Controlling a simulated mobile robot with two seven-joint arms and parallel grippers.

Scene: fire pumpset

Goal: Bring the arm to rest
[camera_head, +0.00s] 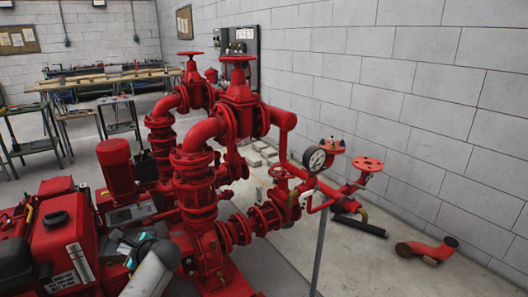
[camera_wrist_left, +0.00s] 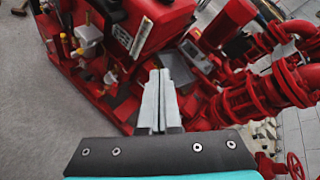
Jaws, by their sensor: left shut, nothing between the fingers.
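My left arm comes in at the bottom left of the head view, in front of the red pumpset (camera_head: 195,185). My left gripper (camera_head: 122,243) shows there only in small part, near the red engine block (camera_head: 65,230). In the left wrist view the two pale fingers of my left gripper (camera_wrist_left: 159,75) lie side by side, shut with nothing between them. Beyond them are the red engine housing (camera_wrist_left: 158,30) and red flanged pipes (camera_wrist_left: 255,95). I cannot tell how far the fingertips are from these. My right gripper is not in view.
A pressure gauge (camera_head: 315,159) and red handwheels (camera_head: 368,164) stick out on the right of the pumpset. A loose red pipe elbow (camera_head: 427,251) lies on the floor by the block wall (camera_head: 400,100). Workbenches (camera_head: 105,80) stand at the back left. Floor (camera_wrist_left: 40,110) shows clear at left in the wrist view.

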